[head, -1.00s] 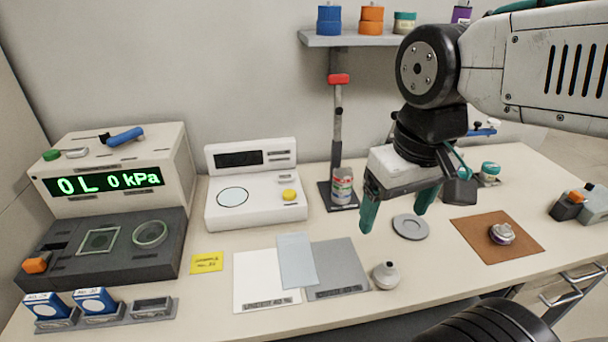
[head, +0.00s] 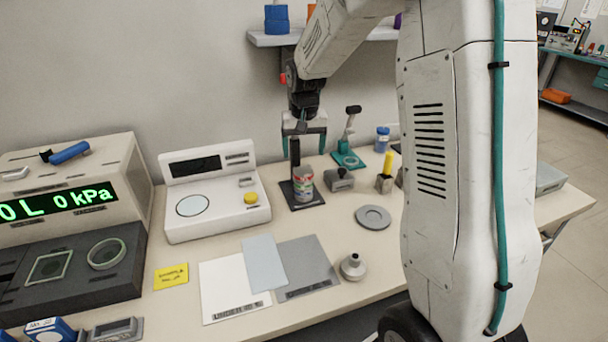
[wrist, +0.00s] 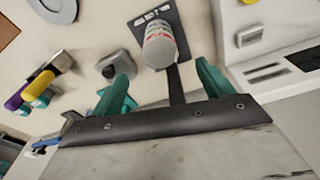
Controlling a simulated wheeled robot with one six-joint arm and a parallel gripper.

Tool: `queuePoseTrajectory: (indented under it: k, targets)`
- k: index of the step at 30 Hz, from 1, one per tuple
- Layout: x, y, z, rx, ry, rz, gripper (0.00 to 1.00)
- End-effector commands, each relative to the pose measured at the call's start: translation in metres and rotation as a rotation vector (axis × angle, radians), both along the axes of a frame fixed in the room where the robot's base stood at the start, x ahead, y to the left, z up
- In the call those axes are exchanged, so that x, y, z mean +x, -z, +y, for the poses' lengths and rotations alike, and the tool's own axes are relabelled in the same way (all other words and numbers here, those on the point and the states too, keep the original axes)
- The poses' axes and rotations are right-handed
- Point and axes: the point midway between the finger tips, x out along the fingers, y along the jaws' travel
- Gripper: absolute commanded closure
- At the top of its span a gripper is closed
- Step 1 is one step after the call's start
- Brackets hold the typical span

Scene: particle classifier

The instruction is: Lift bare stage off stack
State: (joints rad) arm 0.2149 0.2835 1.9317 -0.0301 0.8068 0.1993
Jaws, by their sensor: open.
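The stack (head: 303,180) is a short grey cylinder with coloured bands and labels, upright on a black base plate (head: 290,196) in front of a dark post. It also shows in the wrist view (wrist: 160,46), just beyond my fingers. My gripper (head: 303,142) is open and empty, with green fingers spread above the stack in the head view. Its fingers also show in the wrist view (wrist: 163,75), one on each side of the stack's near end and apart from it. I cannot tell single stages apart.
A white scale (head: 215,205) with a yellow button stands left of the stack. A grey block (head: 340,180) and a green-based stand (head: 348,155) are close on its right. A grey disc (head: 373,217) and a small funnel-like piece (head: 352,267) lie nearer. My arm hides the right side.

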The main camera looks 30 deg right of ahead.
Motion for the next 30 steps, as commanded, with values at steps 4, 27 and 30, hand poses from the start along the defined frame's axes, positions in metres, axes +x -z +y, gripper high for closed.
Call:
queuePoseTrajectory:
  k: [4, 27, 30]
  targets:
    - [0.003, 0.017, -0.002, 0.001, 0.003, 0.003, 0.21]
    - [0.009, 0.077, -0.005, 0.001, 0.002, 0.001, 0.32]
    - [0.009, 0.077, -0.005, 0.001, 0.002, 0.001, 0.60]
